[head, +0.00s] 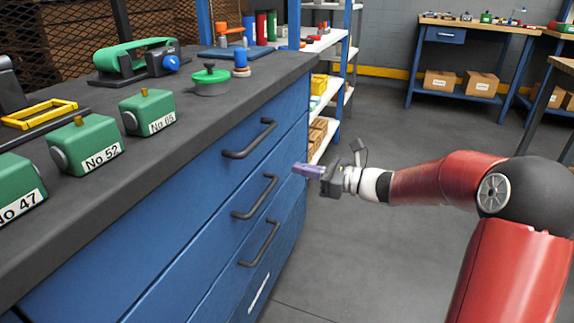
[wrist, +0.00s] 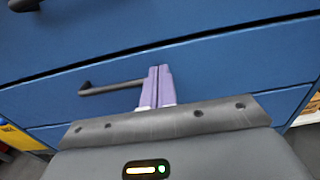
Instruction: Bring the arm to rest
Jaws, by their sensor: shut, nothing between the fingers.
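My red arm reaches in from the right in the head view, bent at the elbow. My gripper (head: 297,168) points left toward the blue drawer fronts, near the right end of the cabinet. Its purple fingers are shut together with nothing between them. In the wrist view the closed fingers (wrist: 160,72) stand in front of a blue drawer front (wrist: 220,65). A dark drawer handle (wrist: 112,87) shows just left of the fingers. I cannot tell the exact gap between fingertips and drawer.
The grey workbench (head: 200,130) carries green blocks labelled No 47, No 52 (head: 86,146) and No 65 (head: 147,112), and a green lidded pot (head: 211,82). A shelf rack (head: 330,90) stands beyond the cabinet. Open floor (head: 385,265) lies below my arm.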

